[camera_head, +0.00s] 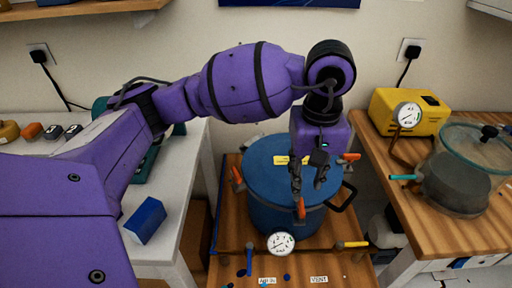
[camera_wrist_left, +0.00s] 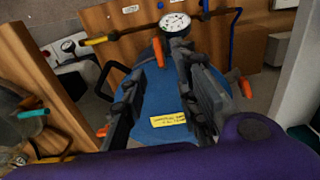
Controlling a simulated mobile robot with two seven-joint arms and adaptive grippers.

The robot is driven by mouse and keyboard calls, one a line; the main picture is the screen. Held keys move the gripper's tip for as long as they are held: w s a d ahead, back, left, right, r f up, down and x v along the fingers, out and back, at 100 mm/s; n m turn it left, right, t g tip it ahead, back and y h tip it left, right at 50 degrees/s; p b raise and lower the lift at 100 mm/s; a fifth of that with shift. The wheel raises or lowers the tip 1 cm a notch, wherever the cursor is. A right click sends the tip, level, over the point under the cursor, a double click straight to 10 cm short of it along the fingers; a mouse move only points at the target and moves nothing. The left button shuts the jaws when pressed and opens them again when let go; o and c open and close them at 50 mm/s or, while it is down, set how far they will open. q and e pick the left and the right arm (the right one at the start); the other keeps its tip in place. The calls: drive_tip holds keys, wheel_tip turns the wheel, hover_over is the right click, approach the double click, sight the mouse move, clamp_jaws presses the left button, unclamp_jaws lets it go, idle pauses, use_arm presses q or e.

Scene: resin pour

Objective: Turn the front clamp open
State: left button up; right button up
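The blue pressure pot (camera_head: 265,160) has a blue lid with a yellow label and several orange clamps on its rim. The front clamp (camera_head: 300,208) stands upright at the near edge; in the left wrist view it (camera_wrist_left: 158,52) shows near the fingertips, towards the gauge. My left gripper (camera_head: 308,186) points down over the front part of the lid, just behind the front clamp in the head view. Its two dark fingers (camera_wrist_left: 160,68) are apart with nothing held between them. Whether a finger touches the clamp cannot be told. My right gripper is not in view.
A pressure gauge (camera_head: 281,243) and blue and yellow valve handles (camera_head: 352,245) stand in front of the pot. Other clamps sit at its left (camera_head: 237,176) and right (camera_head: 350,157). A black handle (camera_head: 344,198) juts out at the right. A blue box (camera_head: 146,221) lies on the left table.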

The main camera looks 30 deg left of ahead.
sight(302, 205)
use_arm(q)
wheel_tip(302, 205, down, 8)
drive_tip(key=shift+s+d+r, duration=0.1)
drive_tip(key=shift+d, duration=0.05)
idle(0.3)
drive_tip(key=shift+r, duration=0.1)
clamp_jaws()
